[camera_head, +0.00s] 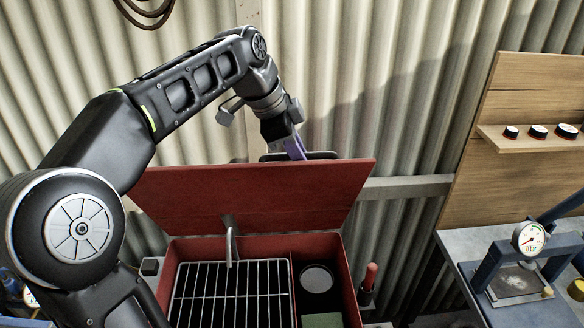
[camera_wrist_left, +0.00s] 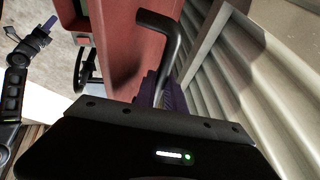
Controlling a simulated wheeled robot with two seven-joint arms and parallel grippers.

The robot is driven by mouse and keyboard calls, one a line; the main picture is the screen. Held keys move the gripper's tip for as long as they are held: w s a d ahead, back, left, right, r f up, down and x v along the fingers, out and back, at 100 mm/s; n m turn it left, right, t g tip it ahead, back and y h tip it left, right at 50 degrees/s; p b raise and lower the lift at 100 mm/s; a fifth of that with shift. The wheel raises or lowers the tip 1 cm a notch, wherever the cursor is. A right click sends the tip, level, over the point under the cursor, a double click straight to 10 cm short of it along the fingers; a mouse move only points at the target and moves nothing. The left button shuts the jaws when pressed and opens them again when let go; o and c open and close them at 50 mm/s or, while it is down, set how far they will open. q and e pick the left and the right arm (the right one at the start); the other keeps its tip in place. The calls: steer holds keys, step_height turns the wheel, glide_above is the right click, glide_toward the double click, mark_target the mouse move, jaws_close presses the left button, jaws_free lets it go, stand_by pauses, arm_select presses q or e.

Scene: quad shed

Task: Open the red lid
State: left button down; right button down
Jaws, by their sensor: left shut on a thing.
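The red lid (camera_head: 250,192) stands raised and tilted up at the back of the red box (camera_head: 345,275), so the inside of the box shows. A dark handle (camera_head: 322,155) sits at the lid's top edge. My left gripper (camera_head: 294,148) has purple fingers and is shut on this handle. In the left wrist view the black bent handle (camera_wrist_left: 160,22) runs down to the purple fingers (camera_wrist_left: 160,90), next to the red lid (camera_wrist_left: 118,45). The exact contact between fingers and handle is partly hidden. My right gripper is not in view in the head view.
The open box holds a wire rack (camera_head: 230,292), a round dark container (camera_head: 317,279) and a green item (camera_head: 322,320). A corrugated wall (camera_head: 400,90) stands close behind the lid. A bench with a gauge (camera_head: 530,237) stands at the right, below a wooden shelf (camera_head: 540,141).

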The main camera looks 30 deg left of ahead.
arm_select(q)
steer(key=w+a, duration=0.5)
steer(key=w, duration=0.1)
steer(key=shift+w+r+p, duration=0.2)
steer(key=shift+r+p, duration=0.2)
steer(key=shift+r, duration=0.05)
steer(key=c, duration=1.4)
jaws_free()
steer(key=shift+w+a+r, duration=0.1)
steer(key=shift+r, duration=0.15)
